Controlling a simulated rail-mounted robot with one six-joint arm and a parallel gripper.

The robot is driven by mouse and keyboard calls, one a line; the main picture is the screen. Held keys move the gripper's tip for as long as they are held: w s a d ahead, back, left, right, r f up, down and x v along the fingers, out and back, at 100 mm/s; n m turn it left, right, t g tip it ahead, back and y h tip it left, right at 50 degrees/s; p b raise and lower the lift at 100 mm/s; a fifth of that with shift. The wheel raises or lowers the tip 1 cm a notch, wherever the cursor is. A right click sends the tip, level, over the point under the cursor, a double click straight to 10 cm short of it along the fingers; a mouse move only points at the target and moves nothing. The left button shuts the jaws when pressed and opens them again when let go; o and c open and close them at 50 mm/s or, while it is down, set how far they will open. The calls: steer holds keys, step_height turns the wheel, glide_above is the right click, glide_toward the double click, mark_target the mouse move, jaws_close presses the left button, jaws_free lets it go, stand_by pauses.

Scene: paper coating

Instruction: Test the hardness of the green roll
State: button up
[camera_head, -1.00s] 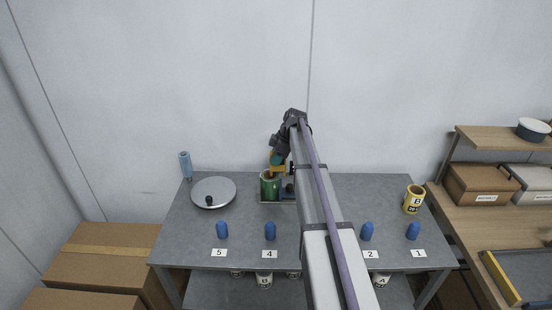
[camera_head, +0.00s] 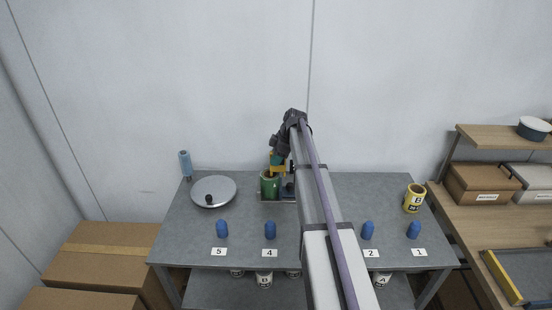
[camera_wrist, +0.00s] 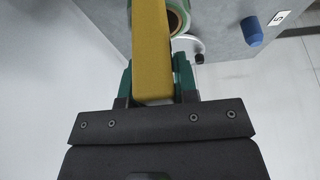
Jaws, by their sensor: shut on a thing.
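The green roll (camera_head: 269,187) stands upright on the grey table, left of my arm. It also shows partly at the top of the wrist view (camera_wrist: 181,14), with a pale rim and a brown inside. My gripper (camera_wrist: 153,85) has green fingers shut on a long yellow tool (camera_wrist: 151,45). In the head view my gripper (camera_head: 277,163) is at the top of the green roll, with the yellow tool just over it. I cannot tell whether the tool touches the roll; its tip is out of the wrist view.
A yellow roll marked B (camera_head: 414,198) stands at the right. Blue pegs (camera_head: 222,229) line the front edge behind number labels.

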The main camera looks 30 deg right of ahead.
steer(key=shift+f+b, duration=0.55)
steer(key=shift+f, duration=0.05)
stand_by(0.3)
stand_by(0.9)
step_height(320, 180, up, 8)
steer(key=p, duration=0.8)
steer(key=shift+r, duration=0.1)
steer(key=shift+d, duration=0.1)
